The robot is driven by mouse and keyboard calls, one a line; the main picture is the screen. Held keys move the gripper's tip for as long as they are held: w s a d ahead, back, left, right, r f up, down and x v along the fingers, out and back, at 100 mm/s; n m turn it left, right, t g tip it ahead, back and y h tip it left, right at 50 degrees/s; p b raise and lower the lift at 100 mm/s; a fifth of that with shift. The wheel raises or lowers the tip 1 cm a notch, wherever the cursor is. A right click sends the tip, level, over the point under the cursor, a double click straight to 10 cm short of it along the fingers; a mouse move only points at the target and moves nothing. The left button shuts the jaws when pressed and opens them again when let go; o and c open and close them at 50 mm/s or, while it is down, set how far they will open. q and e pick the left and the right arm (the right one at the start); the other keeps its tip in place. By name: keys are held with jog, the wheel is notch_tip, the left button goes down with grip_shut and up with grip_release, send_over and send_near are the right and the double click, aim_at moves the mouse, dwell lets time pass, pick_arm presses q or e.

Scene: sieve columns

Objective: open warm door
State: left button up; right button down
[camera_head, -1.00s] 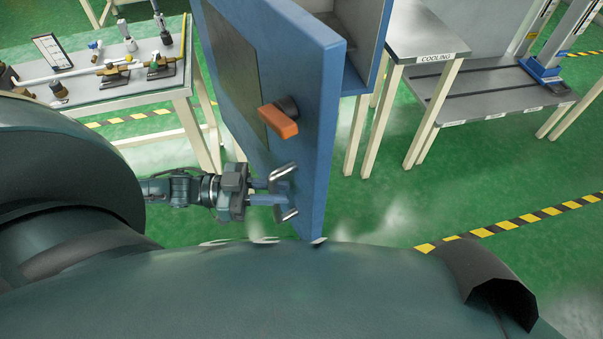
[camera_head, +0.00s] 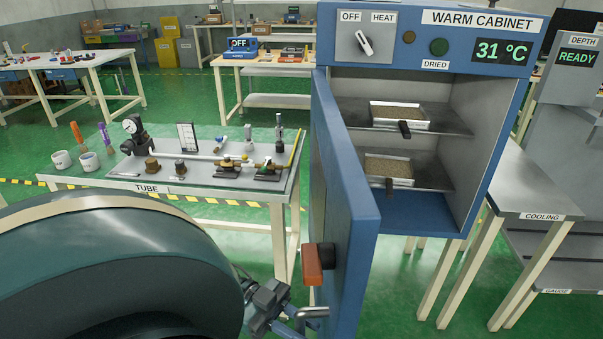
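The warm cabinet (camera_head: 467,22) is a blue box with a "WARM CABINET" label and a 31 °C display. Its blue door (camera_head: 348,205) stands swung open toward me on the left, showing the inside. My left gripper (camera_head: 291,325) is at this handle. Its fingertips are low in the view and partly cut off, so its grip is unclear. My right gripper is not in view.
Two trays of grainy material (camera_head: 400,113) (camera_head: 389,168) sit on the cabinet shelves. The TUBE table (camera_head: 80,176) with fittings stands left of the door. The COOLING table (camera_head: 533,196) stands at right. My arm fills the lower left.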

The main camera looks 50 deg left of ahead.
pick_arm(q)
jog(key=shift+o, duration=1.3)
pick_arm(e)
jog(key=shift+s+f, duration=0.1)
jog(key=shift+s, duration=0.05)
pick_arm(q)
jog(key=shift+a, duration=0.1)
jog(key=shift+s+a, duration=0.1)
jog(key=shift+a, duration=0.25)
jog(key=b+v, duration=0.2)
jog(key=v, duration=1)
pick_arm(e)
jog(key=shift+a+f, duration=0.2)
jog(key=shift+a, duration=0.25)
pick_arm(q)
jog(key=shift+a, duration=0.1)
